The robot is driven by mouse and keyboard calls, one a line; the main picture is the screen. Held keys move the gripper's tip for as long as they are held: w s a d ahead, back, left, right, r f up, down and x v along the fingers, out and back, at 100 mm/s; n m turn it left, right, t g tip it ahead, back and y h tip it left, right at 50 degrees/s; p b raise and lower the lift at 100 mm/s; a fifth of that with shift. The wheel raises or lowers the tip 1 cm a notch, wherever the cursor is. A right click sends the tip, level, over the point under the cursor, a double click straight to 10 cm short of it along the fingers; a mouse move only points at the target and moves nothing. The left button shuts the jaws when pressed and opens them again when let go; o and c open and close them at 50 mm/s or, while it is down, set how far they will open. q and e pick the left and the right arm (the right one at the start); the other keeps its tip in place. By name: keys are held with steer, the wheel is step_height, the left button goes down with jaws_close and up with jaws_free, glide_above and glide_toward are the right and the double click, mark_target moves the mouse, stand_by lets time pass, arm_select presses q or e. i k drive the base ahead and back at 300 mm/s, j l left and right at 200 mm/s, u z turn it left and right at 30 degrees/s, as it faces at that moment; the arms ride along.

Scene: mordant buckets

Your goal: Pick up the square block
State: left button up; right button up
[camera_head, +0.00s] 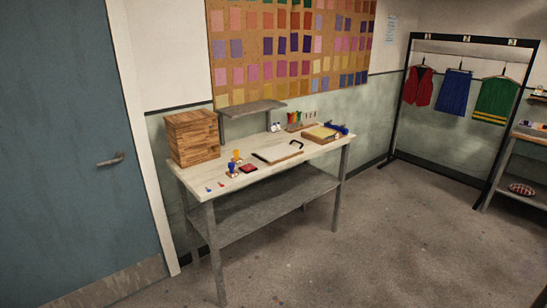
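No item can be surely told as the square block at this size. A small dark red square piece (248,169) lies on the pale worktable (200,184), left of a clipboard-like board. A large brown wooden box (193,138) with slatted sides stands at the table's back left corner. Yellow-topped small items (237,157) stand near the red piece, with another small stamp-like item (232,170) in front. Neither of my grippers is in view.
A lower shelf (260,205) runs beneath. A blue door (70,150) is at left, a garment rack (482,41) at right. The floor in front is clear.

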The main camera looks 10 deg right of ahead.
mark_target(231, 173)
steer(key=i+j+z, duration=0.15)
steer(key=i+z, duration=0.15)
steer(key=z, duration=0.2)
steer(key=i+j+z, duration=0.2)
steer(key=z, duration=0.3)
steer(key=i+j+z, duration=0.1)
steer(key=j, duration=0.25)
steer(key=i+j, duration=0.35)
steer(key=i+j+z, duration=0.15)
steer(key=j, duration=0.2)
steer(key=i, duration=0.05)
